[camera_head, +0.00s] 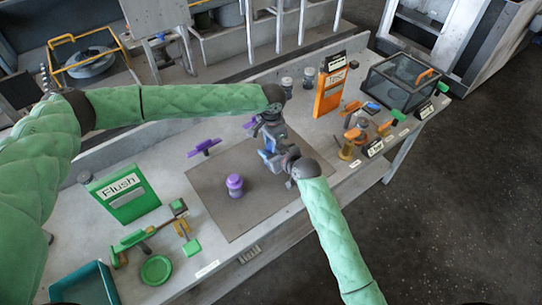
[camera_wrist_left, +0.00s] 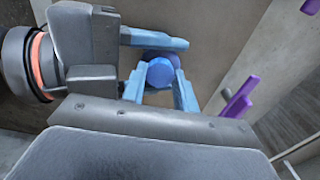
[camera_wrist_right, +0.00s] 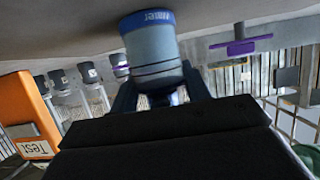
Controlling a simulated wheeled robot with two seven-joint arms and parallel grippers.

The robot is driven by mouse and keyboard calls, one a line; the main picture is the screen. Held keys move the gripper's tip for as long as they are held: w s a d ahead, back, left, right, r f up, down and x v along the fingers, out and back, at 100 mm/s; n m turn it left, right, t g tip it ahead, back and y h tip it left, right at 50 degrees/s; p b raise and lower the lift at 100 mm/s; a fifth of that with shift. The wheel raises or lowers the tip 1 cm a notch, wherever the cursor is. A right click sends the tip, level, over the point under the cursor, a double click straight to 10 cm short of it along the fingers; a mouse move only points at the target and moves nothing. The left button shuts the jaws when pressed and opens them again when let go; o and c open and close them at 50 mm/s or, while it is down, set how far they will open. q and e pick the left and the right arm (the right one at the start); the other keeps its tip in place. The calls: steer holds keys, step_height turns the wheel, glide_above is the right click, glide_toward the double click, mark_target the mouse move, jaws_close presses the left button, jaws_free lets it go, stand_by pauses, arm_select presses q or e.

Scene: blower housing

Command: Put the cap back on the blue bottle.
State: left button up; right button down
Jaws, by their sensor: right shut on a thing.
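The blue bottle (camera_wrist_right: 155,45) shows close up in the right wrist view, a grey-blue body with a bright blue band. My right gripper (camera_wrist_right: 160,92) is shut on it near its narrower end. In the left wrist view a round blue cap (camera_wrist_left: 160,74) lies between the light-blue fingertips of my left gripper (camera_wrist_left: 160,80), in line with the bottle behind it. Whether those fingers press on the cap, and whether cap and bottle touch, I cannot tell. In the head view both grippers meet above the mat, and a bit of blue (camera_head: 268,147) shows between them.
A purple bottle (camera_head: 235,186) stands on the brown mat (camera_head: 215,205). Purple handled pieces (camera_head: 205,147) lie behind it. A green Flush sign (camera_head: 123,191) and green parts are left; an orange Test sign (camera_head: 331,91), orange parts and a dark clear-lidded box (camera_head: 401,82) are right.

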arm_select(q)
steer(key=m, duration=0.6)
steer(key=shift+m, duration=0.3)
steer(key=o, duration=1.1)
steer(key=shift+s, duration=0.1)
